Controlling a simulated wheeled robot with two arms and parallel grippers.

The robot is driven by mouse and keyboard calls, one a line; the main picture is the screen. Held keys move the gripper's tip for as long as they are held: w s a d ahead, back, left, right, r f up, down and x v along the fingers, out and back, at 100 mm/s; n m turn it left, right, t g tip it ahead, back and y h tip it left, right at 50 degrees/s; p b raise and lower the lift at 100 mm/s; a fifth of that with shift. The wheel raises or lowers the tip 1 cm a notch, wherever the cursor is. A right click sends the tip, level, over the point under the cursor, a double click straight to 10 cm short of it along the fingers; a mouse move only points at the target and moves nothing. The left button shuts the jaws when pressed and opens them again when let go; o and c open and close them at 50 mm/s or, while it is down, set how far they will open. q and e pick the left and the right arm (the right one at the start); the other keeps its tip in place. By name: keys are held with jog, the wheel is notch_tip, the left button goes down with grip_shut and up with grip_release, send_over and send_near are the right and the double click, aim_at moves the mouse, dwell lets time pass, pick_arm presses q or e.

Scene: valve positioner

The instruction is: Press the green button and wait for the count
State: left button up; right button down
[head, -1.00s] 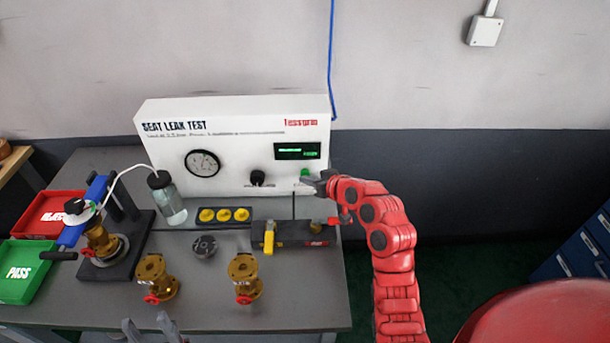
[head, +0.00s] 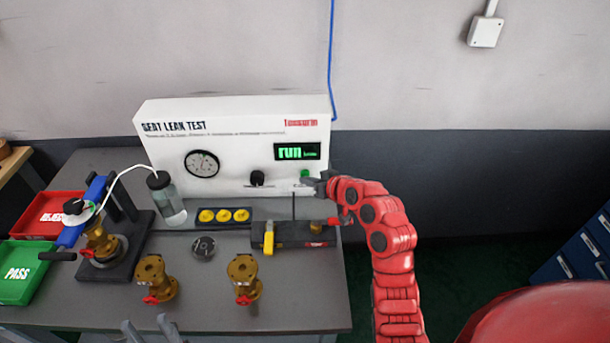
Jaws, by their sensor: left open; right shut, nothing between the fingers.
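The green button (head: 305,173) is on the lower right front of the white seat leak test box (head: 230,150). The display (head: 297,151) above it reads "run" in large green letters, with smaller text that I cannot read. My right gripper (head: 307,182) is shut and empty, its tip at the box front just below the button. I cannot tell whether it touches the button. My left gripper (head: 150,330) is open and empty at the bottom edge, low in front of the table.
A brass valve stands clamped in the fixture (head: 115,262) at left, with a tube to a bottle (head: 165,198). Two brass valves (head: 155,280) (head: 243,278) stand in front. Red (head: 52,214) and green (head: 22,272) trays lie left. A black block (head: 290,238) is below my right gripper.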

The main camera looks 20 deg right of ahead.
jog(key=shift+s+a, duration=0.15)
jog(key=shift+s, duration=0.35)
jog(key=shift+s, duration=0.1)
jog(key=s, duration=0.2)
jog(key=s+a+p, duration=0.1)
jog(key=s, duration=0.1)
jog(key=shift+s+a, duration=0.2)
jog(key=shift+s, duration=0.1)
dwell(0.4)
